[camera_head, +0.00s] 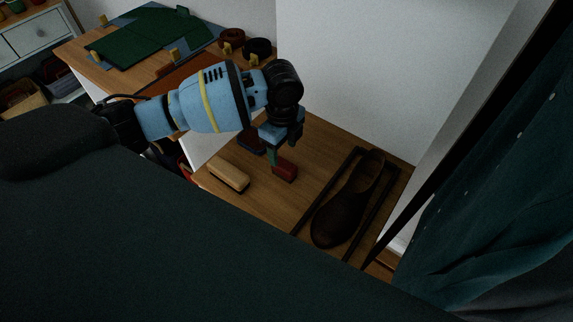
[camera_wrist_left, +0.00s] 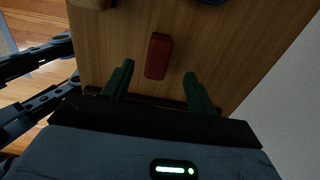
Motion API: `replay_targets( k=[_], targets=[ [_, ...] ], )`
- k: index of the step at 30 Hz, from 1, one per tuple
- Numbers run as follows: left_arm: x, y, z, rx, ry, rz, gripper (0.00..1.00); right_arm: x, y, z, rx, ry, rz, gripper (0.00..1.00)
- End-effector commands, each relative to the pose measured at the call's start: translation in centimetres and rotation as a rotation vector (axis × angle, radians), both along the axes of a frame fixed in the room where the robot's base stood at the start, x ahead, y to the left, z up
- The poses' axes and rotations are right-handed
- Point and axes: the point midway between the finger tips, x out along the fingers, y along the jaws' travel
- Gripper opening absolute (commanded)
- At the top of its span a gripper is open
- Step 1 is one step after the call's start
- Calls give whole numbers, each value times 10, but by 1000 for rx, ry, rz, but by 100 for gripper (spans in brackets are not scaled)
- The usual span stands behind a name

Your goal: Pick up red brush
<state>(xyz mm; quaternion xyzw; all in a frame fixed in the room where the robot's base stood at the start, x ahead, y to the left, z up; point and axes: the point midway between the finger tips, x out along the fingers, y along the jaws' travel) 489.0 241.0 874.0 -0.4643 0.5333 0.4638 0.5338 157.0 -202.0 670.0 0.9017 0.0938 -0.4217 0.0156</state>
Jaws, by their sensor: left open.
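The red brush (camera_head: 285,171) lies on a wooden surface (camera_head: 260,200), left of a dark shoe. In the left wrist view the red brush (camera_wrist_left: 158,56) lies ahead of the fingertips and roughly between their lines. My left gripper (camera_head: 276,155) points down at the brush in the head view, and its fingers partly overlap the brush there. In the left wrist view my left gripper (camera_wrist_left: 158,80) has its two green fingers wide apart with nothing held between them. Whether a finger touches the brush cannot be told. My right gripper is out of view.
A tan brush (camera_head: 229,175) lies left of the red one. A dark blue item (camera_head: 251,141) sits behind the gripper. The brown shoe (camera_head: 347,203) stands between dark rails at right. A white wall (camera_head: 370,70) rises behind. A green mat (camera_head: 150,38) lies on the desk.

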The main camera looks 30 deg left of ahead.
Motion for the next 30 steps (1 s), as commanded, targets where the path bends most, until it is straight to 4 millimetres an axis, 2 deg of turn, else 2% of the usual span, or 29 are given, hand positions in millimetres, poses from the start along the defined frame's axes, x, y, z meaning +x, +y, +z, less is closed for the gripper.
replay_targets(
  k=[6,13,22,30],
  targets=[
    [-1,-1,-23,0,3,-1,58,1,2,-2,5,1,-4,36],
    [-2,-2,-30,0,2,0,58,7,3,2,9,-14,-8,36],
    [-5,-6,-70,2,4,0,58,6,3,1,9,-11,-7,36],
    [-4,-6,-75,0,0,-1,58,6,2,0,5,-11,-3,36]
  ],
)
